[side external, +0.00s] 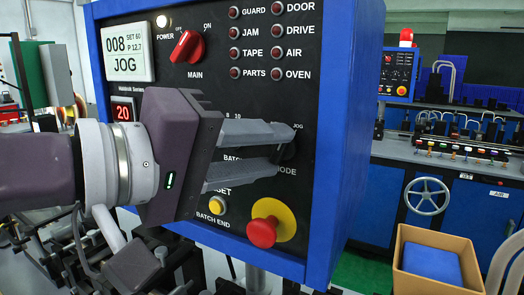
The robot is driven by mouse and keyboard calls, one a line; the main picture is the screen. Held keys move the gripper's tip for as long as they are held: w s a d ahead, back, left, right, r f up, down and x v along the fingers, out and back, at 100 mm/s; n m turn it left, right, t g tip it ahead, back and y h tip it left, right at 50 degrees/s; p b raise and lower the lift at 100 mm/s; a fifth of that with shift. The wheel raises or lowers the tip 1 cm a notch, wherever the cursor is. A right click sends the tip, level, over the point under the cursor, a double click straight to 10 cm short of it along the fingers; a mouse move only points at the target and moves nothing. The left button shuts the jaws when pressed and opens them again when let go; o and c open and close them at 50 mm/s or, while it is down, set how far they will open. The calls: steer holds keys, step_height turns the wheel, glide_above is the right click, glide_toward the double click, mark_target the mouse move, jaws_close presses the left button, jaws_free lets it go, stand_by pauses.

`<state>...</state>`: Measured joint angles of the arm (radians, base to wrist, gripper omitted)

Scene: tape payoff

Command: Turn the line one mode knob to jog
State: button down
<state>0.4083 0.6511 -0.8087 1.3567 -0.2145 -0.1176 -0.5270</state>
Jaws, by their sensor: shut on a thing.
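The mode knob (290,152) is a small dark knob on the right of the blue-framed black control panel (263,98). My gripper (286,150) reaches in from the left, with one finger above the knob and one below, shut on it. The fingers hide most of the knob and part of its labels, so its pointer cannot be read. A JOG label (297,126) shows just above the fingertips. The panel's display (126,53) reads 008, SET 60, P 12.7 and JOG.
The red main switch (187,46) is above my gripper. A yellow batch-end button (217,204) and a red emergency stop (263,231) sit below the fingers. An open cardboard box (411,274) with something blue inside and a blue-fronted bench (458,212) stand at right.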

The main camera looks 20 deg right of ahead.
steer(key=shift+r+m, duration=0.1)
steer(key=shift+m, duration=0.4)
stand_by(0.3)
steer(key=c, duration=1)
jaws_free()
steer(key=v, duration=0.7)
steer(key=shift+s+r, duration=0.1)
steer(key=shift+s, duration=0.05)
